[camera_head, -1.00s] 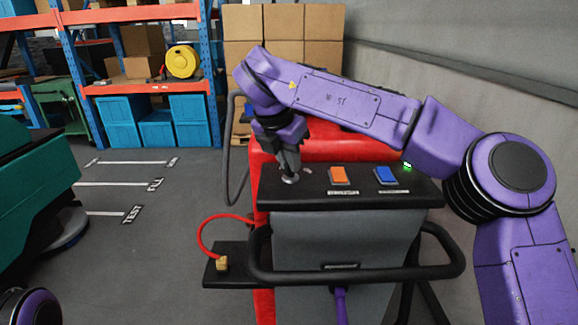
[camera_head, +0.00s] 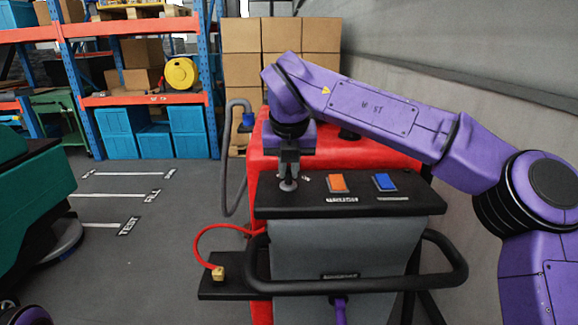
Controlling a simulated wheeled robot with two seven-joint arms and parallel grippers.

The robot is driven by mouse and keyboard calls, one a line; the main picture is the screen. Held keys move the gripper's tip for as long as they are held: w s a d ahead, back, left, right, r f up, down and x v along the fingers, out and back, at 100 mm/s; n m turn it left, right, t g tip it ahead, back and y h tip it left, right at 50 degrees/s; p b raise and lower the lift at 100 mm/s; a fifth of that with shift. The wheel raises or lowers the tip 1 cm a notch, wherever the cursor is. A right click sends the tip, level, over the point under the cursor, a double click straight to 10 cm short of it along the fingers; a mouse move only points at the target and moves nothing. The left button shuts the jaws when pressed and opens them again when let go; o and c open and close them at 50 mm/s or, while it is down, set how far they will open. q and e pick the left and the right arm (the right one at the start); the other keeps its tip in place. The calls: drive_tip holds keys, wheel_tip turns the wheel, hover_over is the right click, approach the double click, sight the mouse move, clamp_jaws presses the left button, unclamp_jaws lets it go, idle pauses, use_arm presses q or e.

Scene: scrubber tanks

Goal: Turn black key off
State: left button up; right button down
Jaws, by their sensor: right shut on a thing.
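The red scrubber machine has a black control panel (camera_head: 390,204) on top. My right gripper (camera_head: 288,180) points down at the left end of this panel and is shut on the key, a small grey knob-like piece (camera_head: 288,186) showing at the fingertips. The fingers hide most of the key, and its turn angle and black colour cannot be made out. To the right on the panel are an orange switch (camera_head: 338,183) and a blue switch (camera_head: 384,182). My left gripper is not in view.
A black handlebar (camera_head: 360,284) curves out in front of the panel. A red cable (camera_head: 207,240) runs to a brass-coloured plug (camera_head: 218,273) on a lower ledge. A teal machine (camera_head: 35,180) stands at the left. Marked grey floor (camera_head: 150,240) between the machines is clear.

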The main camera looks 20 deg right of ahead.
drive_tip(key=shift+s+f, duration=0.1)
drive_tip(key=shift+f, duration=0.25)
drive_tip(key=c, duration=1.2)
unclamp_jaws()
drive_tip(key=shift+o, duration=0.3)
drive_tip(key=shift+r, duration=0.15)
drive_tip(key=v, duration=1)
drive_tip(key=shift+r+p, duration=0.2)
drive_tip(key=shift+p, duration=0.1)
